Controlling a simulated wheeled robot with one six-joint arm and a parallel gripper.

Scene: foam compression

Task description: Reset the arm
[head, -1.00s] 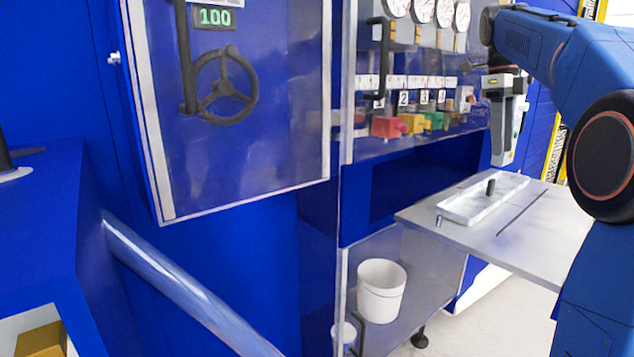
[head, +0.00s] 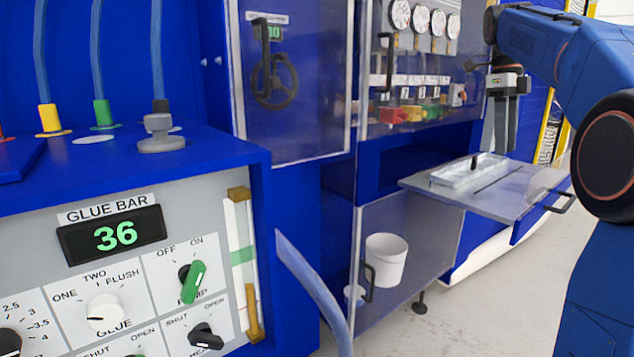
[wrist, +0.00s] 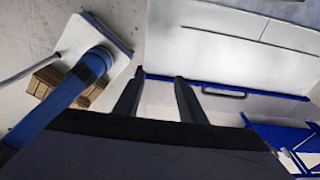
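My blue arm (head: 555,45) comes in from the right in the head view and is bent, with its wrist hanging down. My gripper (head: 495,152) points down above the grey shelf (head: 530,180), near the white tray with a dark peg (head: 468,170). In the wrist view my gripper (wrist: 160,77) shows two dark fingers with a clear gap between them. Nothing is between them. I cannot tell exactly how high the fingertips are above the tray.
A glue panel (head: 110,235) with knobs is close at the left. A clear door with a handwheel (head: 273,80) hangs at centre. A white bucket (head: 385,260) stands in the lower cabinet. In the wrist view, brown boxes (wrist: 50,82) are at the left.

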